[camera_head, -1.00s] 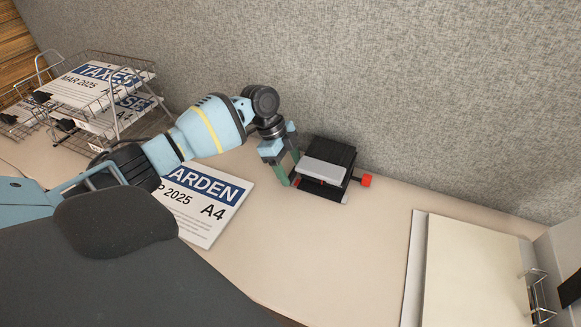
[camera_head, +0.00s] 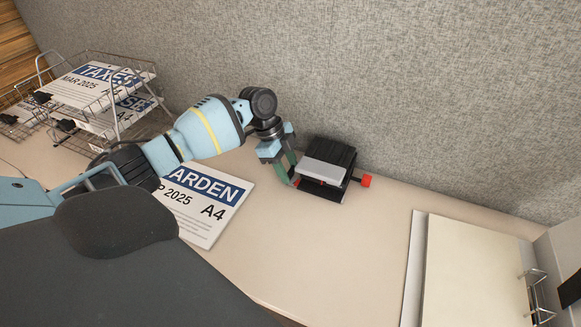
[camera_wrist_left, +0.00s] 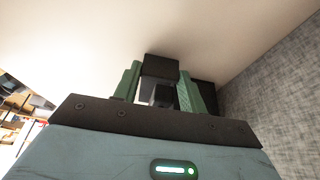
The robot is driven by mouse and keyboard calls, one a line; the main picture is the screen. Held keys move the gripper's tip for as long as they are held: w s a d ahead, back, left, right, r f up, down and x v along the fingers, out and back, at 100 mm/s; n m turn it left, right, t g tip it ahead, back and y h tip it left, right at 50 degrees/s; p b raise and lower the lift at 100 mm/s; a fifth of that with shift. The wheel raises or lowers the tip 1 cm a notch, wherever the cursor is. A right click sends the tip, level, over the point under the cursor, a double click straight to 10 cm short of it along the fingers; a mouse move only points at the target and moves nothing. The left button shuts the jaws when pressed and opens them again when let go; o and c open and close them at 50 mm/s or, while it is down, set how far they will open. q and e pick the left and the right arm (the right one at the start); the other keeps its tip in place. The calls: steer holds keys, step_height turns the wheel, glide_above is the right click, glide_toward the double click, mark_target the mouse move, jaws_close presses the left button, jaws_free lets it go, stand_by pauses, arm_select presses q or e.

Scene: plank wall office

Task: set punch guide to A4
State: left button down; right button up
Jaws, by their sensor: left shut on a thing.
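The black hole punch (camera_head: 333,157) with a grey top plate stands on the desk close to the grey partition. A red knob (camera_head: 367,180) sticks out at its right side, the end of its paper guide. Scale marks on the guide are too small to read. My left gripper (camera_head: 291,172) is at the punch's left end, with its green fingers shut on it. In the left wrist view a dark block of the punch (camera_wrist_left: 160,67) sits between the fingers. A small red spot shows by the fingertips. My right gripper is not in view.
A paper stack (camera_head: 213,205) reading "ARDEN" and "A4" lies left of the punch, partly under my arm. Wire trays (camera_head: 115,125) with papers stand at the far left. An open ring binder (camera_head: 475,275) lies at the right. The desk (camera_head: 320,250) before the punch is bare.

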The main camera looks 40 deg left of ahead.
arm_select(q)
steer(key=a, duration=0.3)
steer(key=s+a, duration=0.1)
steer(key=a, duration=0.2)
steer(key=shift+s+a, duration=0.1)
steer(key=shift+s, duration=0.1)
steer(key=c, duration=0.8)
jaws_free()
steer(key=v, duration=0.7)
steer(key=shift+r, duration=0.4)
steer(key=shift+a, duration=0.1)
